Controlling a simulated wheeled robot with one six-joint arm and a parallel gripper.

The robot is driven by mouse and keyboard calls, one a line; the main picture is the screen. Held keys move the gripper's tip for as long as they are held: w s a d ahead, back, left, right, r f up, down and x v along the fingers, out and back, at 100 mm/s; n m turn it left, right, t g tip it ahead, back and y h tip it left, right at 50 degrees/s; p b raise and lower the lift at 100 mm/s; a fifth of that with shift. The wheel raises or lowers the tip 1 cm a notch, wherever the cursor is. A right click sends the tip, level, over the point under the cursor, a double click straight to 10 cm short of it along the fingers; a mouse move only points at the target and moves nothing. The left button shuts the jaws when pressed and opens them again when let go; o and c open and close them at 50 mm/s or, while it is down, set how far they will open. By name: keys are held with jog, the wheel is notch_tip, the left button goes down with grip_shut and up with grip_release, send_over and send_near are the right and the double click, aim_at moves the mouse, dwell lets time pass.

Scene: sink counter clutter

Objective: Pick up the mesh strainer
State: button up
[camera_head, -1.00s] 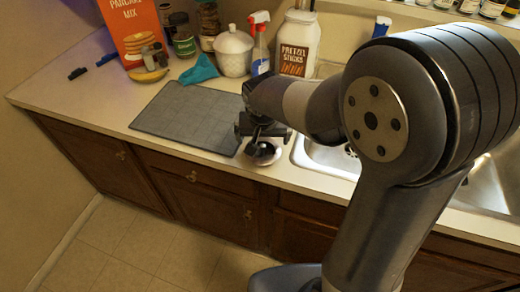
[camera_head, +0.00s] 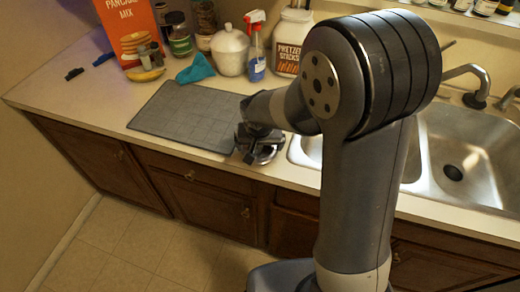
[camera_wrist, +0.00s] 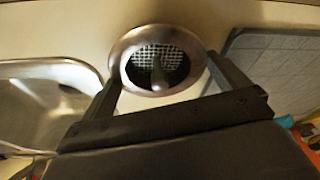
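The mesh strainer (camera_wrist: 156,39) is a round piece with a wide metal rim, pale mesh and a dark central post. In the wrist view it lies on the counter, between and just beyond my two fingers. My gripper (camera_wrist: 163,72) is open, with one finger on each side of the strainer's rim. I cannot tell whether either finger touches it. In the head view my gripper (camera_head: 258,152) is low over the counter's front edge and hides most of the strainer.
A grey mat (camera_head: 185,115) lies left of my gripper, and the double sink (camera_head: 465,150) is to the right.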

jog(key=c, duration=0.3)
jog(key=shift+r, duration=0.1)
jog(key=shift+c, duration=0.2)
